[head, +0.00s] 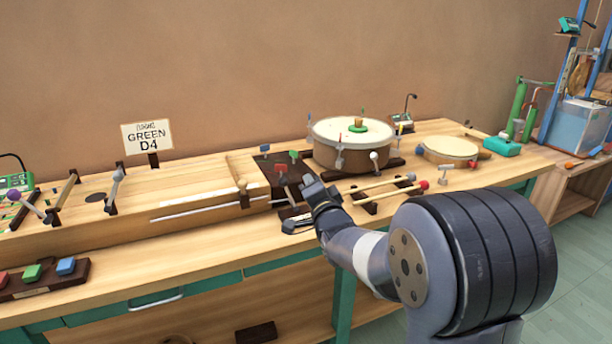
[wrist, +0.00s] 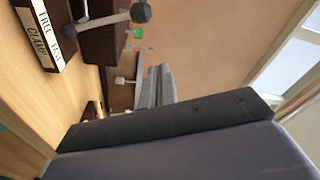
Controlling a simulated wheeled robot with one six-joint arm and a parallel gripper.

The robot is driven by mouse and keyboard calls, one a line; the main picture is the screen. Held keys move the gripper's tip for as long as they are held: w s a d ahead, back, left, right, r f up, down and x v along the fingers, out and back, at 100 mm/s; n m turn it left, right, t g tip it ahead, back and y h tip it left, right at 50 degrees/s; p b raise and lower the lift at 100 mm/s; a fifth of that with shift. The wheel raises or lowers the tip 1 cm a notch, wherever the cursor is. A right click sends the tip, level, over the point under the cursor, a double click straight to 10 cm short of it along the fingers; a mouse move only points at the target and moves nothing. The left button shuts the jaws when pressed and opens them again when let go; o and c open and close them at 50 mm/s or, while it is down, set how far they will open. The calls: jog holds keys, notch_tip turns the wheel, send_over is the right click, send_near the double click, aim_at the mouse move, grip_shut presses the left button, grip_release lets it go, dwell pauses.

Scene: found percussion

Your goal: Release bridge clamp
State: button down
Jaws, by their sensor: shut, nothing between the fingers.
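My gripper (head: 308,182) is beside the dark block at the middle of the bench in the head view. Its grey fingers (wrist: 155,85) are together and empty in the wrist view. A label plate reading "FREE" and "CLAMP" (wrist: 40,32) is at the upper left of the wrist view. Beside it is a grey lever with a dark rounded knob (wrist: 141,12), apart from the fingers. In the head view, a small dark fixture (head: 297,224) lies just left of my gripper; my arm partly hides this area, and the lever's setting is unclear.
A dark block (head: 262,170) carries small coloured flags. A round drum (head: 338,155) stands behind my gripper. A long wooden box (head: 130,222) fills the left of the bench, with a "GREEN D4" sign (head: 147,136) behind.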

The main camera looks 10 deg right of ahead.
jog(key=s, duration=0.3)
jog(key=shift+d+f, duration=0.15)
jog(key=shift+d, duration=0.15)
jog(key=shift+w, duration=0.1)
